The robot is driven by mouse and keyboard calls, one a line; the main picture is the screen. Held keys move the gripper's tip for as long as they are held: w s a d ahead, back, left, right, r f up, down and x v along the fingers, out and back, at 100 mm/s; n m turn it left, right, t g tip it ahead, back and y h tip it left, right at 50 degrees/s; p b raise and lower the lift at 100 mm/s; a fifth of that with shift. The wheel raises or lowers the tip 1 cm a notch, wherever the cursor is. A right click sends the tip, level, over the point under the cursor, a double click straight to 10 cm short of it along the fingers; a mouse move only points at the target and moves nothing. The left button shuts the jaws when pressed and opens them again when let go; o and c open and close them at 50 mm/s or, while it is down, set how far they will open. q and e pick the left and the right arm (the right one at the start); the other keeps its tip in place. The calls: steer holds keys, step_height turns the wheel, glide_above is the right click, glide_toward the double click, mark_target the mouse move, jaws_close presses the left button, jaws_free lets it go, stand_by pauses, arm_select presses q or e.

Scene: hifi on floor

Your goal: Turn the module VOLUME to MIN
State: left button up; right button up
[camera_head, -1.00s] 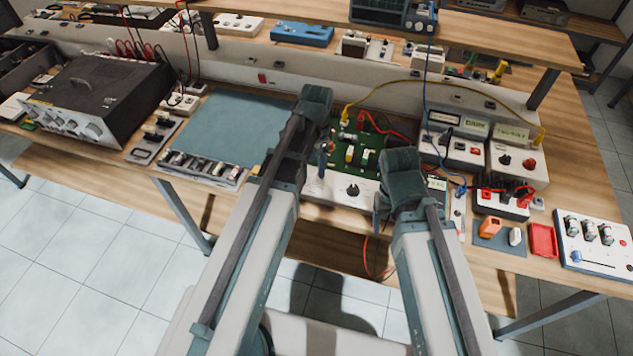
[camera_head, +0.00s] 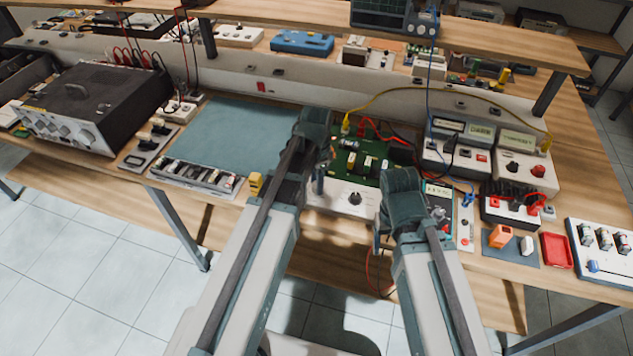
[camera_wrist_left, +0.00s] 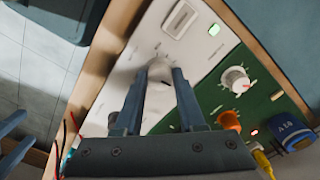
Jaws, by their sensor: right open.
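A white panel with a black knob (camera_head: 354,198) sits at the bench's front edge, between my two arms. No VOLUME label is readable. My left gripper (camera_head: 322,168) is over the panel's left end; its forearm hides part of the bench. In the left wrist view, its two fingers (camera_wrist_left: 160,74) point at a white panel (camera_wrist_left: 205,50), with a pale, round shape between their tips. I cannot tell whether they touch it. My right gripper (camera_head: 381,232) is open, in front of the panel's right end, apart from the knob.
A green circuit board (camera_head: 350,165) lies behind the panel. A white knob with a red mark (camera_wrist_left: 238,80) shows in the left wrist view. A handheld meter (camera_head: 438,200) and a red tray (camera_head: 556,250) lie to the right. Yellow and blue cables cross behind.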

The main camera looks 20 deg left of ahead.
arm_select(q)
jaws_close()
steer(key=n, duration=0.5)
steer(key=shift+n, duration=0.3)
steer(key=n, duration=1.2)
steer(key=shift+n, duration=0.4)
steer(key=n, duration=0.6)
steer(key=shift+n, duration=0.4)
